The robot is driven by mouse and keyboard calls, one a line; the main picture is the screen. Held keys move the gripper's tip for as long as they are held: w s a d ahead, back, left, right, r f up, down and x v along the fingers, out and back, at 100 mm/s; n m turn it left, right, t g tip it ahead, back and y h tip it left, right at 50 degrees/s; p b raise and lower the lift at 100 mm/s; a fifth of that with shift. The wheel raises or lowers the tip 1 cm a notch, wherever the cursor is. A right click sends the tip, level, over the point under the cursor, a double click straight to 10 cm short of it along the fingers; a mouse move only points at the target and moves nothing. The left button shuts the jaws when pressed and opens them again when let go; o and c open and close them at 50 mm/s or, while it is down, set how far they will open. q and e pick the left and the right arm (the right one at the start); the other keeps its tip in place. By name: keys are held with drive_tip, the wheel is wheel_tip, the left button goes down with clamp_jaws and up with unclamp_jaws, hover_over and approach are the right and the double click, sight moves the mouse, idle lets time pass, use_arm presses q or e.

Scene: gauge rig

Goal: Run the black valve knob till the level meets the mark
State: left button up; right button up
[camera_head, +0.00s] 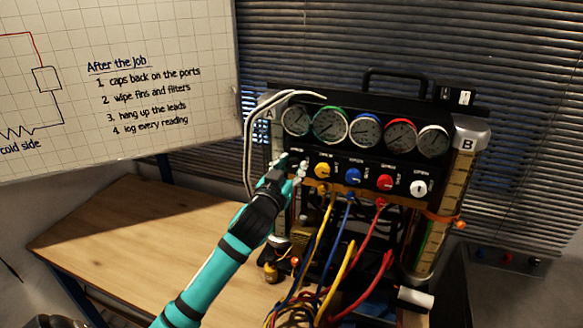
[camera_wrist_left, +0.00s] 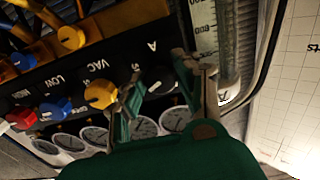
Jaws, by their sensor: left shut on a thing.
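The black valve knob (camera_wrist_left: 161,80) is at the end of the row beside the letter A on the panel, between my fingers in the left wrist view. My left gripper (camera_head: 295,170) is shut on it, with a finger on either side (camera_wrist_left: 168,84). In the head view my gripper hides the knob. Sight tube A (camera_wrist_left: 228,45) with its printed scale runs beside the knob; in the head view my arm covers part of it. Sight tube B (camera_head: 432,225) stands at the rig's right side with an orange band (camera_head: 440,217) around it. I cannot read tube A's level.
A yellow knob (camera_head: 322,170), blue knob (camera_head: 354,177), red knob (camera_head: 386,183) and white knob (camera_head: 419,188) line the panel under several gauges (camera_head: 364,130). Coloured hoses (camera_head: 345,260) hang in front. The wooden bench (camera_head: 140,235) is clear at left.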

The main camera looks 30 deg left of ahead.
use_arm(q)
clamp_jaws()
drive_tip(key=m+p, duration=0.1)
drive_tip(key=m, duration=0.1)
drive_tip(key=shift+r+m+p, duration=0.2)
drive_tip(key=shift+m+p, duration=0.1)
drive_tip(key=shift+m, duration=0.1)
drive_tip(key=m, duration=0.2)
drive_tip(key=shift+f+m+p, duration=0.15)
drive_tip(key=shift+m+p, duration=0.15)
drive_tip(key=o, duration=1)
unclamp_jaws()
drive_tip(key=shift+s, duration=0.15)
drive_tip(key=v, duration=1.1)
drive_tip(key=shift+s+f, duration=0.1)
drive_tip(key=shift+s, duration=0.3)
